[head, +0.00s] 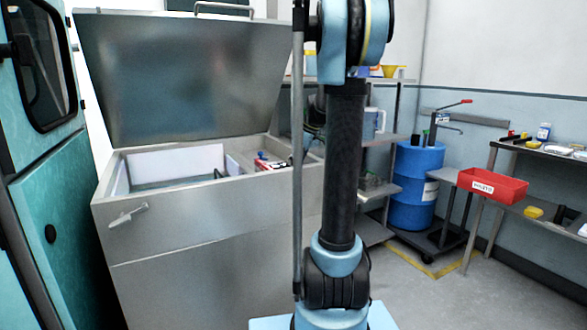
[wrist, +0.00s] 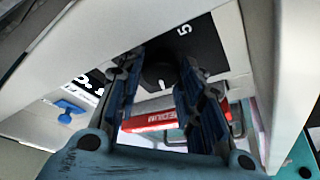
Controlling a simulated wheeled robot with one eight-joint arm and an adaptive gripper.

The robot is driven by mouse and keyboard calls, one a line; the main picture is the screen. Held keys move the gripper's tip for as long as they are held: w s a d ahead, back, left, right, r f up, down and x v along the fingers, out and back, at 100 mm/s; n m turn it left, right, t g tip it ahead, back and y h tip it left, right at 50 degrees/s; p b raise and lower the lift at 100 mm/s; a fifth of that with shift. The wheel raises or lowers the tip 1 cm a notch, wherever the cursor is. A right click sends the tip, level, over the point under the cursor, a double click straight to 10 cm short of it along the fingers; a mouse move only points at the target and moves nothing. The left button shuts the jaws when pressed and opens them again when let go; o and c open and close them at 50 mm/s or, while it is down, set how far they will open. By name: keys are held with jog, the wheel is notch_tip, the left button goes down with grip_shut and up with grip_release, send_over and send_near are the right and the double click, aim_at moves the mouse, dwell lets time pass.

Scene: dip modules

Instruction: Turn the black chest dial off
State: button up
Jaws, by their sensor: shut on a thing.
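The black dial (wrist: 159,76) shows in the wrist view, on a black panel with a white 5 printed beside it. A light pointer mark shows on its face. My gripper (wrist: 165,66) has its blue-grey fingers on either side of the dial and is shut on it. The fingers hide the dial's sides. In the head view the steel chest (head: 210,235) stands with its lid (head: 185,75) raised. The dial cannot be made out there, and my arm hides part of the chest's right side.
In the wrist view a blue handle (wrist: 70,110) lies left of the fingers, and a red lettered bar (wrist: 150,120) lies below the dial. Pale walls flank the gripper closely. In the head view a blue drum (head: 415,185) and a red bin (head: 492,186) stand at right.

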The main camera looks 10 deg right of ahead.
jog(key=shift+w+d, duration=0.1)
dwell(0.3)
jog(key=o, duration=1.1)
jog(key=shift+c, duration=0.2)
jog(key=shift+r, duration=0.1)
jog(key=v, duration=1.1)
jog(key=shift+r, duration=0.35)
jog(key=shift+d, duration=0.1)
